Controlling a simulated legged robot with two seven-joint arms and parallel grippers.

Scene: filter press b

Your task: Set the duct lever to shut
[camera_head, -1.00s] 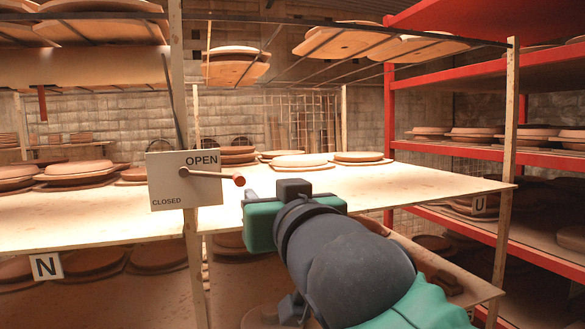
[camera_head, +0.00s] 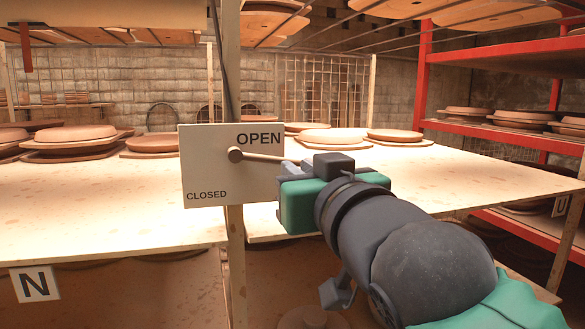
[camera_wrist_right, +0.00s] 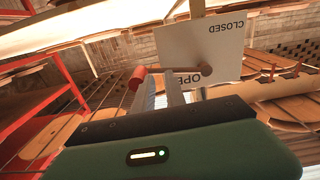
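The duct lever (camera_head: 262,157) is a thin rod on a round pivot, mounted on a white plate (camera_head: 205,175) marked OPEN at upper right and CLOSED at lower left. The rod points right, just under OPEN. Its red knob is hidden behind my right gripper (camera_head: 289,166) in the head view. In the right wrist view, the red knob (camera_wrist_right: 137,78) and rod (camera_wrist_right: 178,72) lie close at the fingertips (camera_wrist_right: 162,86). I cannot tell whether the fingers touch the rod or how wide they are apart. My left gripper is out of view.
The plate is fixed to a shelf post (camera_head: 236,260). A pale shelf (camera_head: 90,215) spans behind it, with several clay discs at the back. An N sign (camera_head: 35,284) hangs at front left. A red rack (camera_head: 424,80) stands at right.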

